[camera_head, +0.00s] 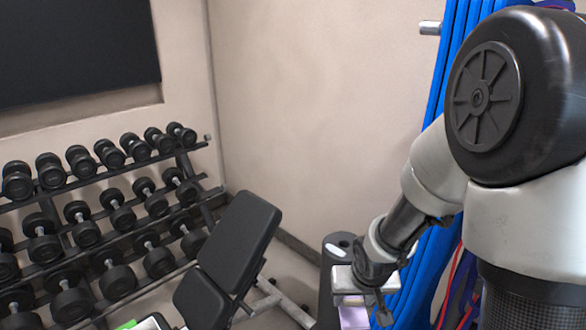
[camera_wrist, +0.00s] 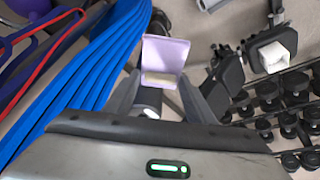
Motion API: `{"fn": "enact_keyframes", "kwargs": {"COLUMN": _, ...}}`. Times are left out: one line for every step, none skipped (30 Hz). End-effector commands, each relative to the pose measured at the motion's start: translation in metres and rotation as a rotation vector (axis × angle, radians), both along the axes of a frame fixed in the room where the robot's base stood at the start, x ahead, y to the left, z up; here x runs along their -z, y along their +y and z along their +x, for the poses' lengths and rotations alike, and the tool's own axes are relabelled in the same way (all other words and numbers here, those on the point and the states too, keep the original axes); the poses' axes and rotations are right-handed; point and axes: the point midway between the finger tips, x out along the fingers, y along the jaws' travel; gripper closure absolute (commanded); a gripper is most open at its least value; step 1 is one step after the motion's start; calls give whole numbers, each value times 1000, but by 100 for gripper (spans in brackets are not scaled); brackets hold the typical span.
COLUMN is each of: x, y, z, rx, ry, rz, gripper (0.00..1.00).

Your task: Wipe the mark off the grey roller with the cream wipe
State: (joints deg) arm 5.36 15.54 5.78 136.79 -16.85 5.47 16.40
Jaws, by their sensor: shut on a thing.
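My gripper (camera_head: 352,284) is at the lower right in the head view, low beside the dark grey roller. In the wrist view its fingertips (camera_wrist: 160,80) close on a small cream strip (camera_wrist: 161,78), which looks like the cream wipe. A flat lilac piece (camera_wrist: 167,51) shows just beyond it; I cannot tell if the two are joined. The lilac piece also shows under my gripper in the head view (camera_head: 353,317). The grey roller (camera_head: 328,274) stands upright, partly hidden by my gripper. A pale oval mark (camera_head: 337,251) shows on its top.
Blue hanging bands (camera_head: 446,110) are close on the right, behind my arm. A black bench (camera_head: 237,243) stands left of the roller. A dumbbell rack (camera_head: 100,215) fills the left. A white object (camera_wrist: 277,57) lies on a dark support in the wrist view.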

Motion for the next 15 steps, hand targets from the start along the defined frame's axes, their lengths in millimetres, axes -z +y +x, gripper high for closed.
{"fn": "enact_keyframes", "kwargs": {"x": 0, "y": 0, "z": 0, "rx": 0, "ry": 0, "rz": 0, "gripper": 88}}
{"fn": "enact_keyframes", "kwargs": {"x": 0, "y": 0, "z": 0, "rx": 0, "ry": 0, "rz": 0, "gripper": 88}}
{"fn": "enact_keyframes", "kwargs": {"x": 1, "y": 0, "z": 0, "rx": 0, "ry": 0, "rz": 1, "gripper": 88}}
{"fn": "enact_keyframes", "kwargs": {"x": 1, "y": 0, "z": 0, "rx": 0, "ry": 0, "rz": 1, "gripper": 88}}
{"fn": "enact_keyframes", "kwargs": {"x": 1, "y": 0, "z": 0, "rx": 0, "ry": 0, "rz": 1, "gripper": 88}}
{"fn": "enact_keyframes", "kwargs": {"x": 1, "y": 0, "z": 0, "rx": 0, "ry": 0, "rz": 1, "gripper": 88}}
{"fn": "enact_keyframes", "kwargs": {"x": 1, "y": 0, "z": 0, "rx": -1, "ry": 0, "rz": 1, "gripper": 88}}
{"fn": "enact_keyframes", "kwargs": {"x": 1, "y": 0, "z": 0, "rx": 0, "ry": 0, "rz": 1, "gripper": 88}}
{"fn": "enact_keyframes", "kwargs": {"x": 1, "y": 0, "z": 0, "rx": 0, "ry": 0, "rz": 1, "gripper": 88}}
{"fn": "enact_keyframes", "kwargs": {"x": 1, "y": 0, "z": 1, "rx": 1, "ry": 0, "rz": 0, "gripper": 88}}
{"fn": "enact_keyframes", "kwargs": {"x": 1, "y": 1, "z": 3, "rx": 3, "ry": 0, "rz": 1, "gripper": 88}}
{"fn": "enact_keyframes", "kwargs": {"x": 2, "y": 1, "z": 6, "rx": 8, "ry": 1, "rz": 0, "gripper": 88}}
{"fn": "enact_keyframes", "kwargs": {"x": 2, "y": 1, "z": 11, "rx": 16, "ry": 0, "rz": 0, "gripper": 88}}
{"fn": "enact_keyframes", "kwargs": {"x": 2, "y": 0, "z": 17, "rx": 27, "ry": -1, "rz": -1, "gripper": 88}}
{"fn": "enact_keyframes", "kwargs": {"x": 2, "y": 1, "z": 27, "rx": 46, "ry": -2, "rz": -1, "gripper": 88}}
